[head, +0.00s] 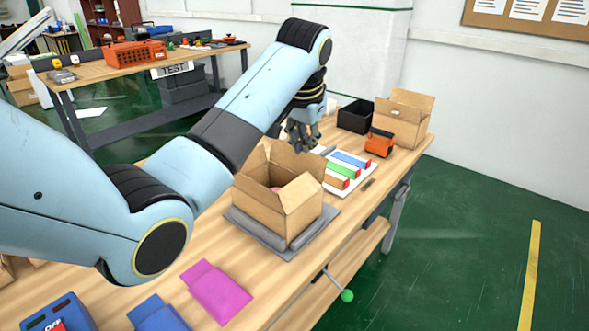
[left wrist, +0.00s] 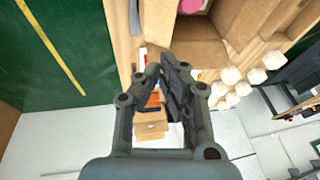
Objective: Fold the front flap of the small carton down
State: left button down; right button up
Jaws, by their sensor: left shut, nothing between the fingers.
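The small open carton (head: 258,205) stands upright on a grey pad in the middle of the workbench. Its flaps stand up or lean outward; the flap at the right front (head: 301,190) leans out. A pink item (head: 276,188) shows partly inside. My left gripper (head: 303,147) is shut and empty, above and just beyond the carton's far right side, apart from the flaps as far as I can tell. My right gripper is not in view.
The grey pad (head: 292,252) is under the carton. Colored boxes lie on a white board (head: 352,187). An orange device (head: 379,142), a black bin (head: 355,115) and another open carton (head: 396,124) stand behind. Magenta (head: 216,290) and blue (head: 157,314) packets lie in front.

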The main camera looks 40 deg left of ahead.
pick_arm(q)
send_near(298, 182)
jog(key=shift+w+d+f, duration=0.7)
jog(key=shift+d+f, duration=0.05)
jog(key=shift+f, duration=0.2)
jog(key=a+f, duration=0.2)
jog(key=f, duration=0.1)
jog(key=shift+w+f+p, duration=0.15)
jog(key=shift+w+p, duration=0.1)
jog(key=shift+p, duration=0.1)
jog(key=shift+a+f, duration=0.2)
jog(key=shift+f, duration=0.25)
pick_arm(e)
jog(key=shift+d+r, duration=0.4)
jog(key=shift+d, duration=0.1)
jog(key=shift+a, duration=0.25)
pick_arm(q)
jog(key=shift+a, duration=0.2)
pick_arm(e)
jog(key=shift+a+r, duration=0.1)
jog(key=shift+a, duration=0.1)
